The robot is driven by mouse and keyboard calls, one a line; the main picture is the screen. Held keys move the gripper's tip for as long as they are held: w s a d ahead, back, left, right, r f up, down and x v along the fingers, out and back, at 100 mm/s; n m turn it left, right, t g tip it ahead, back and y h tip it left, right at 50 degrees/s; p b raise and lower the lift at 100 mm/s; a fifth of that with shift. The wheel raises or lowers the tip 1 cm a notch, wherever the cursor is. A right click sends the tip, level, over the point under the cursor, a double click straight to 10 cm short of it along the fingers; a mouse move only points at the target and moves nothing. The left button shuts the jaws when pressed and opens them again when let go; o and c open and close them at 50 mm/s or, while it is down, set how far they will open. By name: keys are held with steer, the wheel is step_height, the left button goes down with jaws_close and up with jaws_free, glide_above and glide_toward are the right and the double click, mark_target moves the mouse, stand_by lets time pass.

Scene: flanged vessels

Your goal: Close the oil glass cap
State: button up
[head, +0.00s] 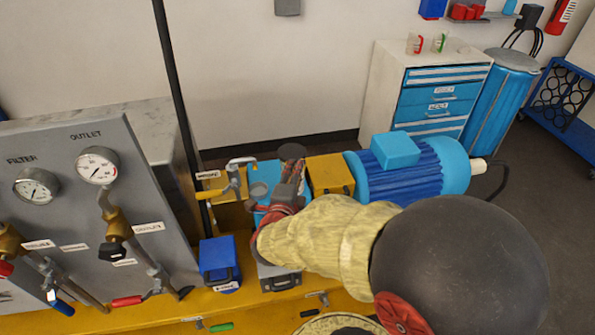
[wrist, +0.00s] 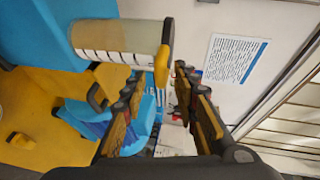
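The oil glass (wrist: 115,38) is a clear cylinder with scale marks and yellowish contents, lying sideways in the wrist view. Its dark cap (wrist: 168,36) shows edge-on across the glass's right end, with a yellow tab (wrist: 161,66) on it. I cannot tell whether the cap sits fully tight. In the head view a dark round disc (head: 291,152), apparently the cap, shows just beyond my gripper (head: 290,185). In the wrist view my gripper (wrist: 160,74) is open, its fingertips apart near the yellow tab. Contact is unclear. The arm hides most of the glass in the head view.
A blue motor (head: 415,168) and yellow block (head: 331,176) stand right of my gripper. A brass valve with handle (head: 236,184) stands close on the left. The gauge panel (head: 75,200) is further left. A blue box (head: 219,262) sits on the yellow bench.

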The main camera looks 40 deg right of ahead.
mark_target(293, 157)
steer(key=shift+x, duration=1.2)
steer(key=shift+c, duration=0.6)
jaws_close()
steer(key=shift+f, duration=0.15)
